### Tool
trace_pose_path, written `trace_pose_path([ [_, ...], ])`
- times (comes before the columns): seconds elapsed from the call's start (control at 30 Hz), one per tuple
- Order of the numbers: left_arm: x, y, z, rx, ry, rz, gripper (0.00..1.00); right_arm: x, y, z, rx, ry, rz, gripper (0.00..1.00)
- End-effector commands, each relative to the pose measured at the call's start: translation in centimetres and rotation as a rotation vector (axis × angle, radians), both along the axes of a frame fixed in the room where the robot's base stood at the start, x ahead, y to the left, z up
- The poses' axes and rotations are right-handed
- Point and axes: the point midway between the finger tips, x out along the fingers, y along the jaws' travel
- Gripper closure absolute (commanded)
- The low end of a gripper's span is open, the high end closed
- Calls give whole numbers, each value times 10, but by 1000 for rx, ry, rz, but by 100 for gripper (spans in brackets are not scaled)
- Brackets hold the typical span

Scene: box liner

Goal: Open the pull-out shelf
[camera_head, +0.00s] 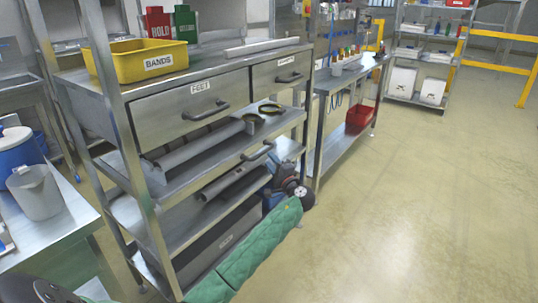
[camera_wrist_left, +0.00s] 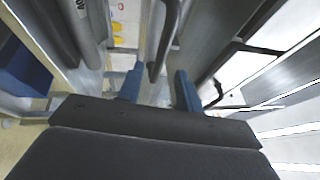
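The pull-out shelf (camera_head: 205,165) is a steel shelf below the drawers of the rack, with long grey rolls on it. A dark bar handle (camera_head: 258,150) is on its front edge, toward the right end. My left gripper (camera_head: 272,165) is just below and right of this handle, partly hidden by its own wrist. In the left wrist view, its two blue fingers (camera_wrist_left: 158,88) are apart, and a dark handle bar (camera_wrist_left: 163,45) shows in line with the gap between them. I cannot tell whether they touch it. My right gripper is not in view.
Above are two closed drawers, one labelled FOOT (camera_head: 200,87), with a yellow BANDS bin (camera_head: 140,60) on top. A bench with a red bin (camera_head: 359,118) stands beyond. A grey jug (camera_head: 37,190) is at left. The floor at right is clear.

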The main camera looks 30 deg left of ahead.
Motion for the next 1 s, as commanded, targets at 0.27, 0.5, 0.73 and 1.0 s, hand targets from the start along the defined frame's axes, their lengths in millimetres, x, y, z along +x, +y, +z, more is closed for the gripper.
trace_pose_path([
  [0.27,18,36,9,1,-1,1,64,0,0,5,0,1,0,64],
  [0.5,27,53,11,-1,0,0,64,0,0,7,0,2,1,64],
  [0.73,28,55,11,-2,0,0,64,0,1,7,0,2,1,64],
  [1.0,28,55,11,-2,0,0,100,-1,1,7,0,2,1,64],
])
